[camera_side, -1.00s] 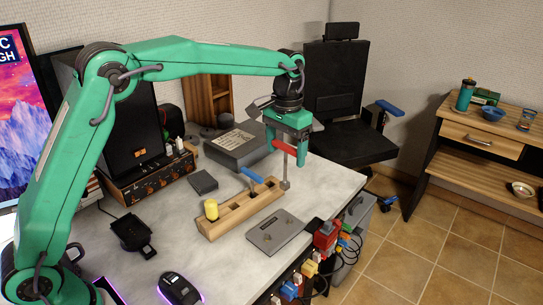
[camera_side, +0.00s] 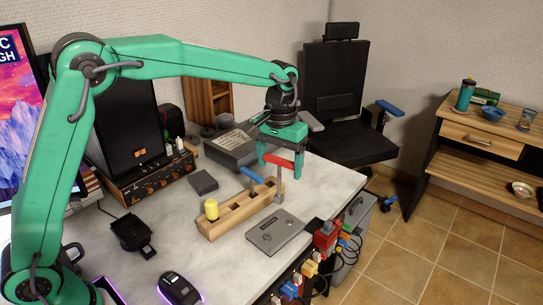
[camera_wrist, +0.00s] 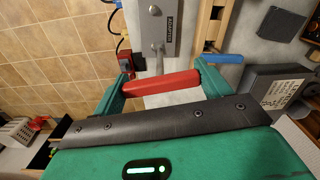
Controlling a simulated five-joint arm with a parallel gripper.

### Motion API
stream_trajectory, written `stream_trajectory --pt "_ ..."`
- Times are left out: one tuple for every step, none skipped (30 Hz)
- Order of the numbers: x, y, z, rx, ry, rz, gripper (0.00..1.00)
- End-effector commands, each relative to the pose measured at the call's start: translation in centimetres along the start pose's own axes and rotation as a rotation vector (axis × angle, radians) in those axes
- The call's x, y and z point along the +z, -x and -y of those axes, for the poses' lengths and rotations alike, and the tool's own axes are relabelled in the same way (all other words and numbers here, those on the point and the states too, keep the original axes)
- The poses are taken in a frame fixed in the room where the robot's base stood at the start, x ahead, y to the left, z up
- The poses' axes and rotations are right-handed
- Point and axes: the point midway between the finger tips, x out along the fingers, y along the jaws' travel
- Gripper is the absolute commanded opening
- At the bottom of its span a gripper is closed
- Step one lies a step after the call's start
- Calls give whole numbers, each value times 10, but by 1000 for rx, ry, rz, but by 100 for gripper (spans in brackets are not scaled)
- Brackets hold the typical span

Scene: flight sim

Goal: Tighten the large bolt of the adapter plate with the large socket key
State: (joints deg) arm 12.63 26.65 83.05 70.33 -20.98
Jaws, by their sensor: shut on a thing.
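My gripper (camera_side: 281,166) is shut on the red handle of a T-shaped socket key (camera_side: 281,160), one finger at each end of the bar. In the side view the key is upright, its grey shaft pointing down near the right end of the wooden holder. The adapter plate (camera_side: 266,238), a flat grey plate with small round features, lies on the table in front of the holder. In the wrist view the key's red bar (camera_wrist: 160,84) crosses between the fingers, and its shaft points toward the plate (camera_wrist: 152,30). I cannot make out the large bolt clearly.
The wooden holder (camera_side: 230,219) carries a blue-handled key (camera_side: 252,175) and a yellow-handled tool (camera_side: 211,209). A dark grey box (camera_side: 231,149) stands behind. Cables and coloured plugs (camera_side: 325,238) hang at the table's right edge. A mouse (camera_side: 178,288) lies in front.

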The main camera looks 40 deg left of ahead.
Motion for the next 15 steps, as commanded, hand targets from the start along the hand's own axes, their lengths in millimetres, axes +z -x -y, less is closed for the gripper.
stream_trajectory --pt "8 -2 -1 0 38 -1 52" --pt "13 -4 -1 0 63 0 52" --pt "18 -6 -1 0 96 -1 52" --pt "22 -7 -1 0 121 -1 52" --pt "26 -9 -1 0 144 0 52" --pt "31 -11 -1 0 173 -1 52" --pt "35 -13 -1 0 194 -1 52" --pt "38 -14 -1 0 213 0 52" --pt "42 -16 -1 0 236 0 52" --pt "45 -17 -1 1 252 -1 52" --pt "48 -18 -1 1 265 -1 52" --pt "50 -19 -1 1 281 -1 52" --pt "52 -20 -1 0 291 0 52" --pt "53 -20 -1 0 299 0 52" --pt "54 -21 -1 0 307 -1 52"
